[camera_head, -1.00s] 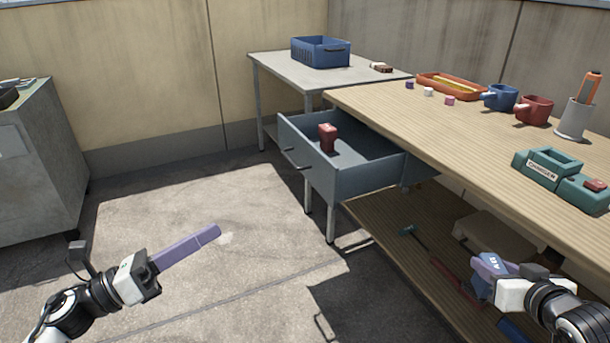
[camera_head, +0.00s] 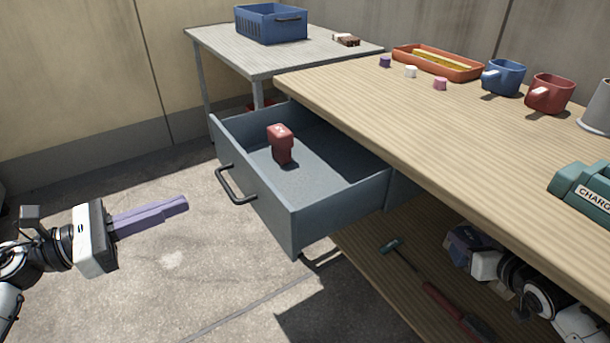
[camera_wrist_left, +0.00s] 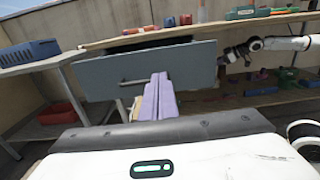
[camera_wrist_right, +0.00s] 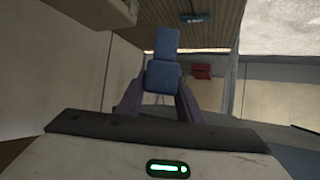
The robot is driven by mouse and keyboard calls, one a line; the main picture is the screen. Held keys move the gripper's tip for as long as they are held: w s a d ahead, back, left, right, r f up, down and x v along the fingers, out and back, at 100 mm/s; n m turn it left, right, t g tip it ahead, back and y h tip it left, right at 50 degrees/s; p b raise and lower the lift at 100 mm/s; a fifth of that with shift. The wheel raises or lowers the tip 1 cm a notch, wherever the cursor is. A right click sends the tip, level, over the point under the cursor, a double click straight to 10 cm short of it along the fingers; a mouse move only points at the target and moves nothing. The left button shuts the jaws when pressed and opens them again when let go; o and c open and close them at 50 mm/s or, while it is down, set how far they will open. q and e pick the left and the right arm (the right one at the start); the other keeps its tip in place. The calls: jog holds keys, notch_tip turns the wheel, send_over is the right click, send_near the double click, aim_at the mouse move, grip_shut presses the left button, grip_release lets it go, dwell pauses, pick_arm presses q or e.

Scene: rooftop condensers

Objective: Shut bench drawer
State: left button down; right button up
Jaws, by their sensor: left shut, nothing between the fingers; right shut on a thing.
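The grey bench drawer (camera_head: 275,215) stands pulled out from under the wooden bench, with its dark bar handle (camera_head: 236,188) on the front. A red block-like item (camera_head: 281,144) stands upright inside it. My left gripper (camera_head: 186,203) is shut and empty, in front of the drawer and left of the handle, apart from it. The left wrist view shows its purple fingers pointing at the drawer front (camera_wrist_left: 200,68). My right gripper (camera_head: 458,238) is low by the bench, partly hidden by the bench top. In the right wrist view it is shut on a blue block-like item (camera_wrist_right: 163,77).
The bench top (camera_head: 400,125) carries a blue mug (camera_head: 505,77), a red mug (camera_head: 550,93), an orange tray (camera_head: 437,63) and a green charger (camera_head: 585,190). A lower shelf (camera_head: 365,262) holds tools. A side table (camera_head: 270,54) stands behind. Floor before the drawer is clear.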

aim_at(252, 178)
pick_arm(q)
jog(key=b+x, duration=0.1)
jog(key=x, duration=1.1)
